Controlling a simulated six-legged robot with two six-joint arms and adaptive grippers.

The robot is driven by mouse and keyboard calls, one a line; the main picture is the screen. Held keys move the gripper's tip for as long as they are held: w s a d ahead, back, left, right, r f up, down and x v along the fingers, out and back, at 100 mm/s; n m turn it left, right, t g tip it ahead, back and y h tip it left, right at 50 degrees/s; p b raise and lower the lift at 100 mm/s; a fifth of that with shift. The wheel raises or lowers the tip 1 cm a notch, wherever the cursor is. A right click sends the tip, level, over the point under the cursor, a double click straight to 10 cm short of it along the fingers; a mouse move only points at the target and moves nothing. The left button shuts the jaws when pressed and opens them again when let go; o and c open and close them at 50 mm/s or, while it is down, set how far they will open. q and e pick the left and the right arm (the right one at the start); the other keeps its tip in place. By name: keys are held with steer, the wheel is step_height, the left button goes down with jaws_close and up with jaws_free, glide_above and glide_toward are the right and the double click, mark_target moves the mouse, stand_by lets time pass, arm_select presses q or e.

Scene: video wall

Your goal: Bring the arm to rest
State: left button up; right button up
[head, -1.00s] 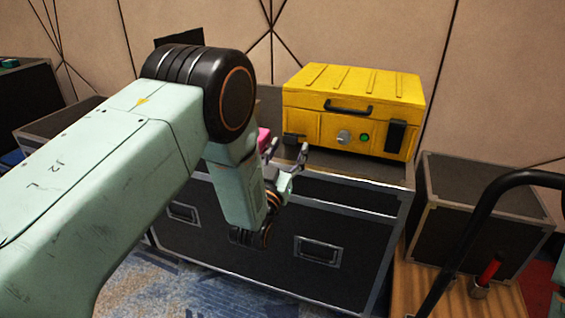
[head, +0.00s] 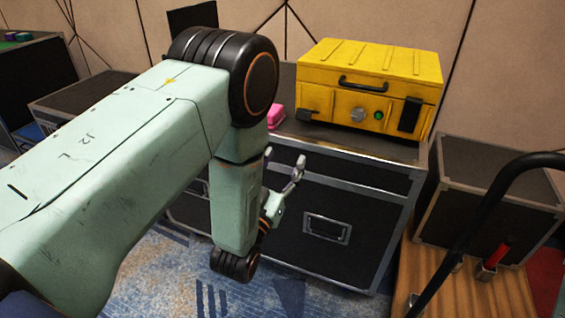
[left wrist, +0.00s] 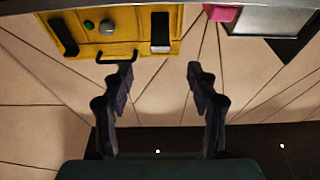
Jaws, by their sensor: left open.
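My left arm comes in from the left in the head view, bent downward at its dark joint. My left gripper (head: 284,180) hangs in front of the black flight case (head: 352,210). It is open, with nothing between its fingers. In the left wrist view the two fingers (left wrist: 159,72) stand well apart. A yellow box (head: 370,75) with a handle, a knob and a green button sits on the case, up and right of the gripper. The yellow box also shows in the left wrist view (left wrist: 85,28). My right gripper is not in view.
A pink object (head: 275,115) lies on the case, partly hidden by my arm. At right are another dark case (head: 480,200), a black curved handle (head: 490,190) and a red-handled item (head: 495,257) on a wooden platform (head: 460,295). Blue patterned carpet (head: 175,265) is open in front.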

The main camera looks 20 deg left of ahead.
arm_select(q)
steer(key=s+a+f+g+p, duration=0.1)
steer(key=s+f+g, duration=0.45)
steer(key=f, duration=0.35)
steer(key=s+a+f+g+p, duration=0.1)
steer(key=s+f+g, duration=0.45)
steer(key=f, duration=0.25)
steer(key=s+a+g+p, duration=0.1)
steer(key=s+g+p, duration=0.4)
steer(key=s, duration=2)
steer(key=g, duration=0.5)
steer(key=shift+a+f+n+y, duration=0.15)
steer(key=shift+f+n+y, duration=0.15)
steer(key=shift+n, duration=0.1)
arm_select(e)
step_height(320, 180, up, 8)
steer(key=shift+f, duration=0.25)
